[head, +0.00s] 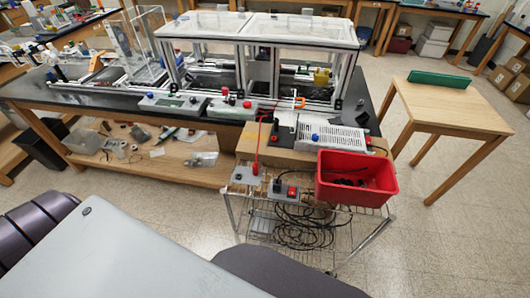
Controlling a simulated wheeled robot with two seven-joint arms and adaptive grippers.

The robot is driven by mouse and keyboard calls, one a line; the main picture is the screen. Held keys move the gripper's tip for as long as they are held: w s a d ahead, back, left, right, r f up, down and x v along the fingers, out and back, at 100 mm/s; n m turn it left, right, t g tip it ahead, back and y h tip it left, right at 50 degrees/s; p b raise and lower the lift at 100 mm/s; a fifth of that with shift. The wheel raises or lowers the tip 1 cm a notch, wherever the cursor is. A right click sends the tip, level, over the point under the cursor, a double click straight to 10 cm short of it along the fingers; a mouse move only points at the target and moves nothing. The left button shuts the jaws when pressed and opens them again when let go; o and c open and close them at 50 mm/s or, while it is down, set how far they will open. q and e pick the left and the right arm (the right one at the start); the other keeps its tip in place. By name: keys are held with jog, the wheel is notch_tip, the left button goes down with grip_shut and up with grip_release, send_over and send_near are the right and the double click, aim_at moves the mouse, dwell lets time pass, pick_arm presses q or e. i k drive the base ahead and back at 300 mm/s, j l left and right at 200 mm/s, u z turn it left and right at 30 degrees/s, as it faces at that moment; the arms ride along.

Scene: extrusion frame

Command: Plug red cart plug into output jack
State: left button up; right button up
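A wire cart (236,208) stands in front of the bench and carries two small grey boxes. The left cart box (241,177) has a red plug (255,169) standing on it, with a thin red lead (259,140) rising towards the bench. The right cart box (285,196) has red and black parts on top. On the bench edge, one grey box (232,110) has red and blue parts and another (172,104) lies left of it. I cannot tell which socket is the output jack. Neither gripper shows in the head view.
A red bin (357,178) sits at the cart's right, with dark items inside. Black cables (300,228) lie coiled on the lower shelf. The framed enclosure (262,60) stands on the bench behind. A wooden table (450,110) is at the right, with open floor around it.

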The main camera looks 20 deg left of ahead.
aim_at(255, 166)
jog(key=j+z, duration=0.15)
jog(key=j, duration=0.2)
jog(key=k+j+z, duration=0.1)
jog(key=j, duration=0.3)
jog(key=k+j+z, duration=0.15)
jog(key=j, duration=0.2)
jog(key=k+j+z, duration=0.1)
jog(key=j, duration=0.25)
jog(key=k+j+z, duration=0.15)
jog(key=j, duration=0.15)
